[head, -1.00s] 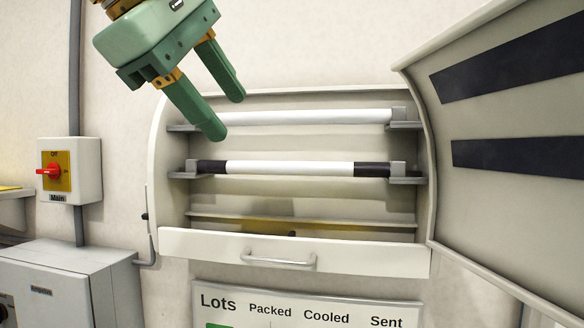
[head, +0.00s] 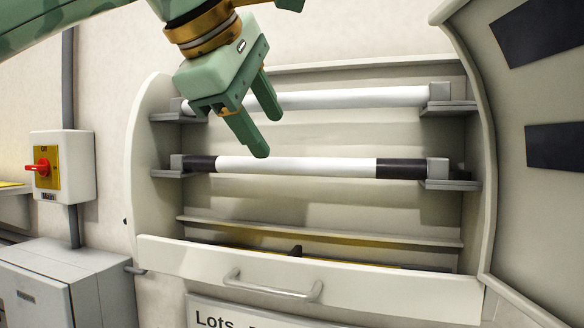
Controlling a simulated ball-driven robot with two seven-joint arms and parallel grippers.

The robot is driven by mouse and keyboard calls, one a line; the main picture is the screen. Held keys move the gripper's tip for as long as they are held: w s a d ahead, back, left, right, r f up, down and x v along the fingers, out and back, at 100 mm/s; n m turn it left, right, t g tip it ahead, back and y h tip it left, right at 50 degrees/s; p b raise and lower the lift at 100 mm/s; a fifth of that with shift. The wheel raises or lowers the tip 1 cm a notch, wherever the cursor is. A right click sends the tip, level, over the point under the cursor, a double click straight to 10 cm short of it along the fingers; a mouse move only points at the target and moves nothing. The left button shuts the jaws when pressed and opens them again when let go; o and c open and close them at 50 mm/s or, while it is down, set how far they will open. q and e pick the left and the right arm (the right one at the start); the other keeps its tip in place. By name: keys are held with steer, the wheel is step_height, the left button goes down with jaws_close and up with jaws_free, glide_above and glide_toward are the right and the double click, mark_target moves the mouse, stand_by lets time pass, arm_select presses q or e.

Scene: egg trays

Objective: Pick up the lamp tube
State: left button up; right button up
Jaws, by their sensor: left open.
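Two lamp tubes sit in an open wall cabinet in the head view. The upper lamp tube (head: 350,98) is plain white and held between end sockets. The lower lamp tube (head: 300,167) is white in the middle with dark bands near both ends, and also sits between sockets. My left gripper (head: 267,136) is open and empty, pointing down in front of the cabinet. Its fingers overlap the upper tube in the picture, and one fingertip appears just above the lower tube. I cannot tell whether it touches either tube. My right gripper is not in view.
The cabinet's lid (head: 505,150) with dark strips stands open at the right. A front panel with a handle (head: 268,288) runs along the cabinet's bottom. A switch box (head: 75,178) with a red knob is on the left wall, above a grey cabinet (head: 85,275).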

mark_target(287, 161)
arm_select(q)
steer(key=shift+x, duration=1.1)
steer(key=p+x, duration=0.1)
steer(key=x, duration=0.4)
steer(key=shift+w, duration=0.1)
steer(key=shift+c, duration=1.3)
steer(key=shift+s+r, duration=0.1)
steer(key=shift+s, duration=0.15)
steer(key=c, duration=0.6)
